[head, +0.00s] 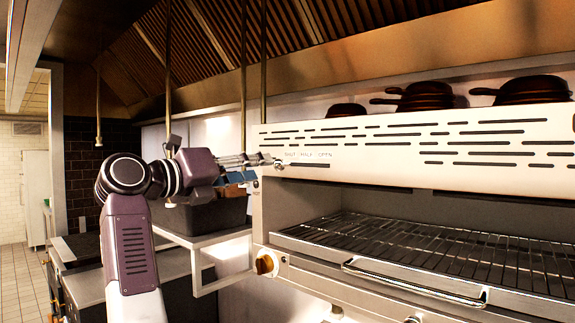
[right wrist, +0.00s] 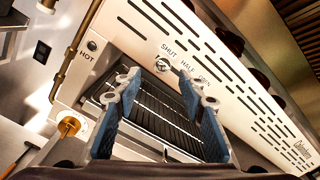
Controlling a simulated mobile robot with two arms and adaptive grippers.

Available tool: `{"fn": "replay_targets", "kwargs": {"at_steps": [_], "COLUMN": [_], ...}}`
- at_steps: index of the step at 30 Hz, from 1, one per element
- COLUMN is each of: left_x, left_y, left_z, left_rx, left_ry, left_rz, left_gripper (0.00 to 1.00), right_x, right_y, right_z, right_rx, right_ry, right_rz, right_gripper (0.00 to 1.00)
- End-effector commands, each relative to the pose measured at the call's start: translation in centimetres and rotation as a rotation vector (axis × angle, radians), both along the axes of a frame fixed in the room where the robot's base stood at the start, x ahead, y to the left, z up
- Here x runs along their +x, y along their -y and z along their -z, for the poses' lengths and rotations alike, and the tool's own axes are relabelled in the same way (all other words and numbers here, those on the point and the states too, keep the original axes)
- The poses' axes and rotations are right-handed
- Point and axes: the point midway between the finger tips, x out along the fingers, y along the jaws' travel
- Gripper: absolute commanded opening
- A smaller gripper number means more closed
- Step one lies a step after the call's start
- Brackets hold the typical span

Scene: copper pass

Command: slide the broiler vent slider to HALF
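The broiler vent slider is a small round metal knob (right wrist: 163,64) under the SHUT label, at one end of its row of SHUT, HALF and OPEN marks on the pale slotted front panel (right wrist: 215,75). In the head view, the labels and a dark slot show on the panel (head: 375,160), left end. My right gripper (right wrist: 160,88) has two blue fingers spread apart, with the knob showing between and beyond their tips. In the head view, my right gripper (head: 264,160) reaches the panel's left end. I cannot tell whether it touches the knob. My left gripper is not in view.
The broiler's wire rack (head: 430,255) and front handle (head: 415,284) lie below the panel. An orange dial (head: 265,265) sits at the lower left. Dark pans (head: 425,96) stand on top. A dark container (head: 205,213) stands on a shelf behind my arm.

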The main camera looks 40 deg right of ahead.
Motion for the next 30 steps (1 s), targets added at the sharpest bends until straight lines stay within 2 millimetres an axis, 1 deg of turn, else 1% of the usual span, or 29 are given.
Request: {"fn": "replay_targets", "kwargs": {"at_steps": [2, 5, 12, 15, 18, 22, 29, 30], "left_x": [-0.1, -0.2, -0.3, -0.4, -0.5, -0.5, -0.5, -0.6], "left_y": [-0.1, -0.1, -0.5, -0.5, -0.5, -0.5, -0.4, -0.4], "left_z": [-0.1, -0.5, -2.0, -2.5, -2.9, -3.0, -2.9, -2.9], "left_rx": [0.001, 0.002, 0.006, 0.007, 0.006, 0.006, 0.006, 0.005], "left_ry": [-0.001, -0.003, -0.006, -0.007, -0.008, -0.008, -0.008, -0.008], "left_rz": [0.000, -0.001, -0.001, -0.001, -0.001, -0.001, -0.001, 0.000], "left_gripper": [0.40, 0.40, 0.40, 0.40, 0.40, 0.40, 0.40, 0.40], "right_x": [-0.5, -0.7, -0.4, -0.2, -0.1, 0.0, 0.0, 0.0], "right_y": [0.1, 0.9, 4.8, 6.2, 7.2, 7.8, 7.8, 7.8], "right_z": [-0.4, -0.6, -0.7, -0.7, -0.7, -0.5, -0.4, -0.4], "right_rx": [0.032, 0.043, 0.041, 0.040, 0.040, 0.039, 0.039, 0.039], "right_ry": [0.024, 0.032, 0.031, 0.030, 0.031, 0.031, 0.031, 0.031], "right_rz": [-0.004, -0.004, -0.001, -0.002, -0.003, -0.005, -0.005, -0.005], "right_gripper": [0.38, 0.38, 0.38, 0.38, 0.38, 0.38, 0.38, 0.34]}}
